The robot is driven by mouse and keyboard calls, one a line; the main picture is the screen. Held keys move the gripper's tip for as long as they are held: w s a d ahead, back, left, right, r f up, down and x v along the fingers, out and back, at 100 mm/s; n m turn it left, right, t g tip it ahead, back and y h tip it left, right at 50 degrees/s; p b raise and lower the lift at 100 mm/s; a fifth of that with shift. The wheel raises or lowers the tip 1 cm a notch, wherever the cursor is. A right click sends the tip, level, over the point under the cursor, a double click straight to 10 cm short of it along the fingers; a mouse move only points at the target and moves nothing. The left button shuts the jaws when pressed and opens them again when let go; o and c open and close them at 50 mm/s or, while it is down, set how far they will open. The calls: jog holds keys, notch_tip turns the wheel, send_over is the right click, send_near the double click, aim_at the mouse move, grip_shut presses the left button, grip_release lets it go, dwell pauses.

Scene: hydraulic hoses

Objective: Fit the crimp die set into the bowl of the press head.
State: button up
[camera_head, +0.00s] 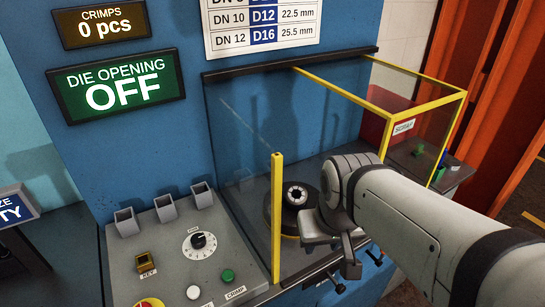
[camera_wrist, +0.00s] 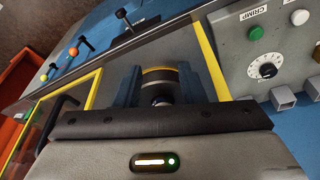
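Inside the clear guard in the head view stands the black round press head (camera_head: 288,224), with a yellow line low on its side. A smaller dark cylinder with a pale toothed ring on top, which looks like the die set (camera_head: 297,194), shows at its upper part. I cannot tell if it is seated in the bowl. My gripper (camera_head: 322,238) is just right of and in front of the head, partly overlapping it. In the wrist view my gripper's fingers (camera_wrist: 160,88) stand apart, with a dark yellow-banded cylinder filling the gap. I cannot tell whether they touch it.
A yellow guard post (camera_head: 277,215) stands just left of the press head. Left of it is the control panel (camera_head: 235,260) with a knob and buttons. The display (camera_head: 117,87) reads DIE OPENING OFF.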

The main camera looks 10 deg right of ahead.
aim_at(297, 190)
jog(key=shift+o, duration=0.6)
jog(key=shift+d, duration=0.1)
jog(key=o, duration=0.6)
jog(key=w, duration=0.9)
jog(key=shift+d+r+t, duration=0.25)
jog(key=shift+d+t, duration=0.05)
jog(key=shift+d, duration=0.1)
jog(key=o, duration=0.4)
jog(key=shift+m+t, duration=0.4)
jog(key=w+f, duration=0.1)
jog(key=w, duration=0.3)
jog(key=w+f, duration=0.1)
jog(key=w, duration=0.3)
jog(key=w+f+p, duration=0.1)
jog(key=w, duration=0.4)
jog(key=shift+a, duration=0.15)
jog(key=shift+c, duration=0.2)
jog(key=shift+w+f, duration=0.2)
jog(key=shift+w, duration=0.15)
jog(key=shift+p+x, duration=0.7)
jog(key=shift+x, duration=3.1)
